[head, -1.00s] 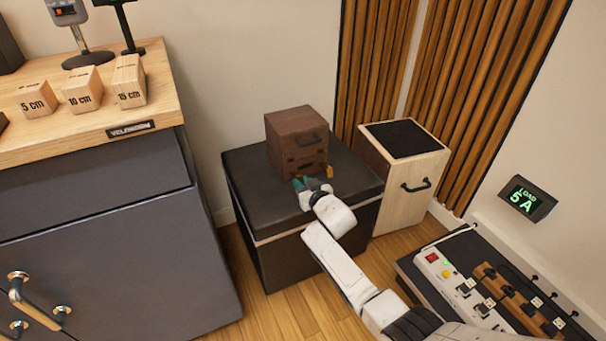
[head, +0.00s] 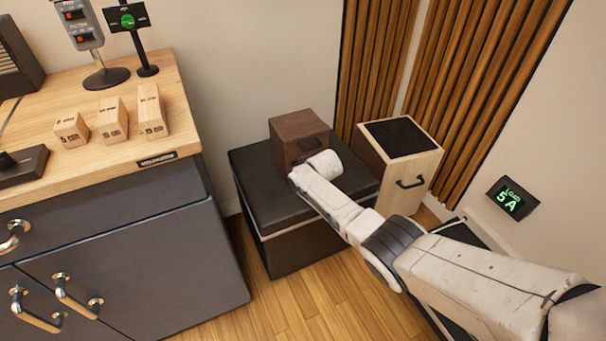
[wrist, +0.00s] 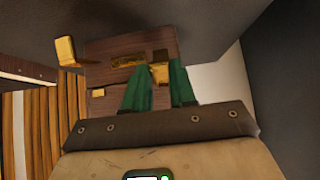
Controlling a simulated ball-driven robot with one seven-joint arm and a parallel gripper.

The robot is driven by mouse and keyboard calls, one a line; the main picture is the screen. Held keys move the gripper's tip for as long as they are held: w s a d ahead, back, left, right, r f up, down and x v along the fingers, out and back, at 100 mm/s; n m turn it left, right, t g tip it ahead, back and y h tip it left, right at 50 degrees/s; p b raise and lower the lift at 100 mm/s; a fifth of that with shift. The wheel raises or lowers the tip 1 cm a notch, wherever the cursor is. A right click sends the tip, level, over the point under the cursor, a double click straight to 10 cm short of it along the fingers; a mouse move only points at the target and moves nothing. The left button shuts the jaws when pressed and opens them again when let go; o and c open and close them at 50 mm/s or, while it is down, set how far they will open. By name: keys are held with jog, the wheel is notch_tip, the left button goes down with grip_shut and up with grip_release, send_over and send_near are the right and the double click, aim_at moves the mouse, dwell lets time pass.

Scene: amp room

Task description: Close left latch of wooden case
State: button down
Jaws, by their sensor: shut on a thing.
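The wooden case (head: 294,133), dark brown with a dark handle, stands on the black chest. My arm hides its lower front and my gripper in the head view. In the wrist view the case's face (wrist: 112,72) shows upside down. My gripper (wrist: 160,72) has green fingers, shut on a brass latch (wrist: 159,73) at the picture's right, which is the case's left side seen from the head. The latch's exact angle is partly hidden by the fingers. The other brass latch (wrist: 65,49) sticks out from the case at the picture's left.
The black padded chest (head: 262,185) bears the case. A pale wooden cabinet (head: 392,190) with a black top stands close at its right. A bench (head: 110,170) with several wooden blocks stands at the left. Open wood floor (head: 290,305) lies in front.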

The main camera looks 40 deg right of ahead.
jog(key=shift+w+d+r+g+y+b, duration=0.15)
jog(key=shift+w+r+g+b, duration=0.2)
jog(key=shift+g+b, duration=0.35)
jog(key=shift+w+r+g+y+b, duration=0.15)
jog(key=shift+w+g+b, duration=0.3)
jog(key=shift+b, duration=0.4)
jog(key=shift+r+g, duration=0.1)
jog(key=shift+g, duration=0.15)
jog(key=c, duration=0.9)
grip_release()
jog(key=shift+d, duration=0.1)
jog(key=shift+r, duration=0.1)
jog(key=shift+s+r+p, duration=0.2)
jog(key=shift+r+p, duration=0.4)
jog(key=shift+p, duration=0.1)
jog(key=p+v, duration=0.6)
jog(key=v, duration=0.3)
jog(key=shift+s+r, duration=0.1)
jog(key=shift+s, duration=0.1)
